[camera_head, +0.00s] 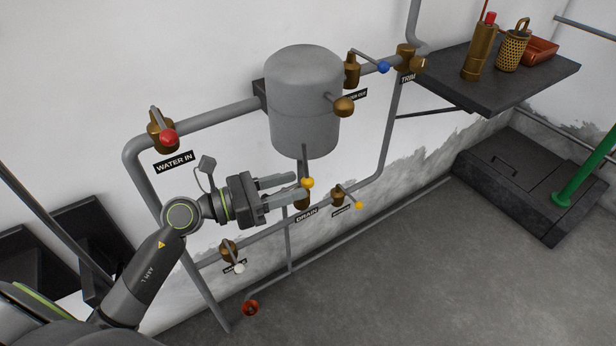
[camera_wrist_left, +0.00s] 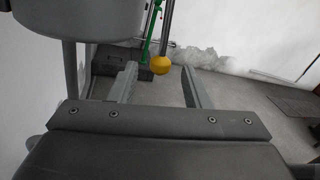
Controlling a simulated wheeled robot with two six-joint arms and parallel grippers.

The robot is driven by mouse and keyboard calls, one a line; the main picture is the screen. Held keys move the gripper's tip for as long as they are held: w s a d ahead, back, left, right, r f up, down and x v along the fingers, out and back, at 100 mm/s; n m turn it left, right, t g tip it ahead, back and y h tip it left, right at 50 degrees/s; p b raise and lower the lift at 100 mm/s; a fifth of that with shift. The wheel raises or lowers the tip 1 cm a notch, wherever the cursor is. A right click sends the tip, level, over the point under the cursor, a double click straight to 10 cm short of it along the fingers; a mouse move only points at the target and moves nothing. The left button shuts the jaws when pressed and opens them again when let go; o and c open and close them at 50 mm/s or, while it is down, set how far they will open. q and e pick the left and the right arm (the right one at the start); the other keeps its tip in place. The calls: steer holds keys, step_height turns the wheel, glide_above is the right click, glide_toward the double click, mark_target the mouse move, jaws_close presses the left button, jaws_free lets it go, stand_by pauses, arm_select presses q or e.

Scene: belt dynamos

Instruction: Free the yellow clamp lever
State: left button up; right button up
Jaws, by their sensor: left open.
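A yellow ball knob (camera_head: 308,183) sits on a lever at the brass valve above the DRAIN label (camera_head: 307,215). My left gripper (camera_head: 297,188) is open, its two fingers reaching toward this knob from the left. In the left wrist view the yellow knob (camera_wrist_left: 161,65) shows between the open fingers, near their tips, with a gap on either side. Whether it is level with the fingertips or beyond them, I cannot tell. A second, smaller yellow knob (camera_head: 359,206) is on a valve to the right, apart from the gripper. My right gripper is not in view.
A grey tank (camera_head: 304,100) hangs just above the gripper. Pipes run around it, with a red-knob valve (camera_head: 168,137), a blue-knob valve (camera_head: 383,67) and a white-knob valve (camera_head: 239,268). A dark shelf (camera_head: 540,72) is at upper right. The floor at lower right is clear.

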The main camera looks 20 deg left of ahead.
mark_target(308, 182)
arm_select(q)
steer(key=shift+x, duration=2.25)
jaws_close()
